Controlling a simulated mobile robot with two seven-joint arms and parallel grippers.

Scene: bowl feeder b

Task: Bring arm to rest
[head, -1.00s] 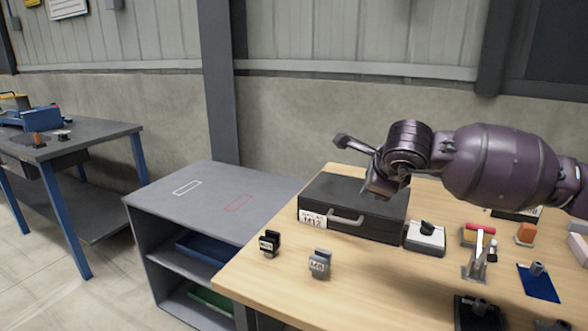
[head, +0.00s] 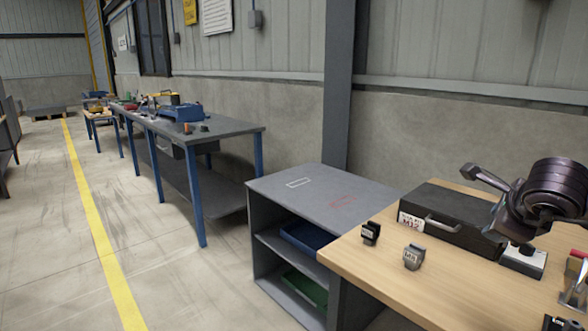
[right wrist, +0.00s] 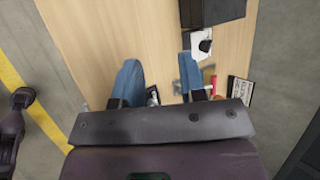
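My right gripper (right wrist: 158,78) shows in the right wrist view. Its two blue-tipped fingers are apart with bare wooden tabletop between them, and it holds nothing. In the head view the purple right arm comes in from the right, bent, with its end over the right part of the black case. The fingertips cannot be made out there. My left gripper is not clearly in view. A dark purple part stands at the left edge of the right wrist view.
The wooden table (head: 379,268) holds the black case (head: 438,203), two small dark labelled blocks (head: 371,233) (head: 413,257) and a white-based black-knobbed item (head: 524,259). A grey shelf unit (head: 318,187) stands left of it. A blue-legged bench (head: 235,128) is farther left. Open floor lies at left.

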